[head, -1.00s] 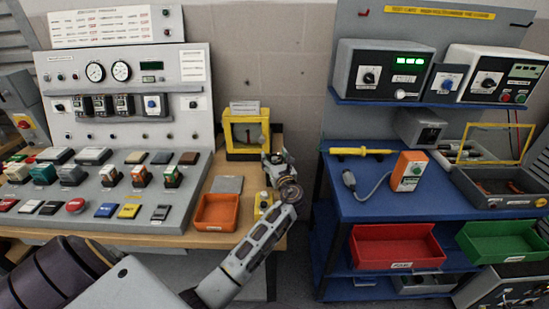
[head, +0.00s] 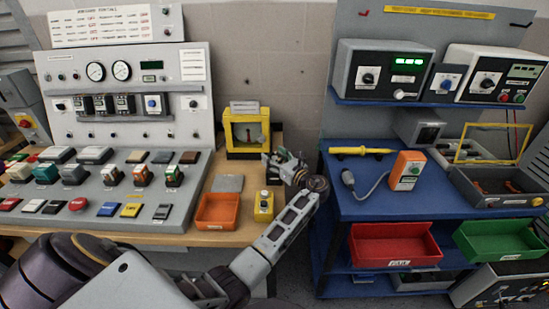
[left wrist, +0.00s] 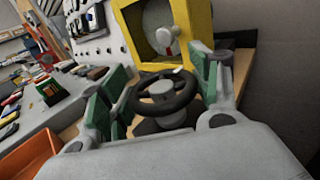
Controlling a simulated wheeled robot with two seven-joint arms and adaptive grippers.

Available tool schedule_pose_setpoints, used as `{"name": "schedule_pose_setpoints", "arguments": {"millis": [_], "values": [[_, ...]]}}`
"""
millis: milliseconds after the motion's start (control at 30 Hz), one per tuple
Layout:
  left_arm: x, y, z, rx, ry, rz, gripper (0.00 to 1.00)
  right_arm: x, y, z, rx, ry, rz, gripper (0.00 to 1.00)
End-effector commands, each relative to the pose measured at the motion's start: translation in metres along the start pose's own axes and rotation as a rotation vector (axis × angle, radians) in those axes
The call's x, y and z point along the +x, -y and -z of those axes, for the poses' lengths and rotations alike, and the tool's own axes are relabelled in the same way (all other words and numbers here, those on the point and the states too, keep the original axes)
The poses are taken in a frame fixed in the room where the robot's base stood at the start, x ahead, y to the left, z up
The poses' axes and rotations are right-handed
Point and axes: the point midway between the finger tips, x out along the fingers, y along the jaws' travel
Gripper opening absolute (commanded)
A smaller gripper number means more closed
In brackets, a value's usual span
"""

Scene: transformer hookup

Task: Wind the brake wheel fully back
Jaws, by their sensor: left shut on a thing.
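The brake wheel (left wrist: 148,102) is a black spoked handwheel with a grey hub, seen in the left wrist view. My left gripper (left wrist: 165,78) is shut on it, with one green-padded finger at each side of the rim. In the head view the left gripper (head: 284,160) is at the right end of the wooden bench and hides most of the wheel. Behind the wheel stands a yellow-framed box (head: 245,154) with a round dial and a red pointer; it also shows in the left wrist view (left wrist: 197,16). My right gripper is in neither view.
An orange tray (head: 217,226) and a small yellow button box (head: 263,213) are on the bench near my left arm. A grey sloped control console (head: 95,212) fills the left. A blue bench (head: 350,207) with instruments stands right, across a narrow gap.

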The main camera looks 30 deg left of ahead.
Motion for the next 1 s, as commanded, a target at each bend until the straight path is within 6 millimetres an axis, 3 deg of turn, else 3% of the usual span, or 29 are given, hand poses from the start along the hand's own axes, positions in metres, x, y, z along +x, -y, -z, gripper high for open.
{"name": "schedule_pose_setpoints", "arguments": {"millis": [333,367,533,1000], "values": [[0.0003,-0.0002,0.0004,0.0,-0.001,-0.003,0.39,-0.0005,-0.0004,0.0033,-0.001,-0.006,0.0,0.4],[0.0004,-0.0003,0.0004,0.0,-0.001,-0.002,0.64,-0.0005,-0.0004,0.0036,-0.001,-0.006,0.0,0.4],[0.0003,-0.0002,0.0004,0.0,-0.001,-0.002,0.85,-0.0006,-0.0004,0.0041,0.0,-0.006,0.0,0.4],[-0.0028,0.0,0.0004,0.0,-0.001,-0.001,0.85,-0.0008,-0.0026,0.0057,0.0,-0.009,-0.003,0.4]]}}
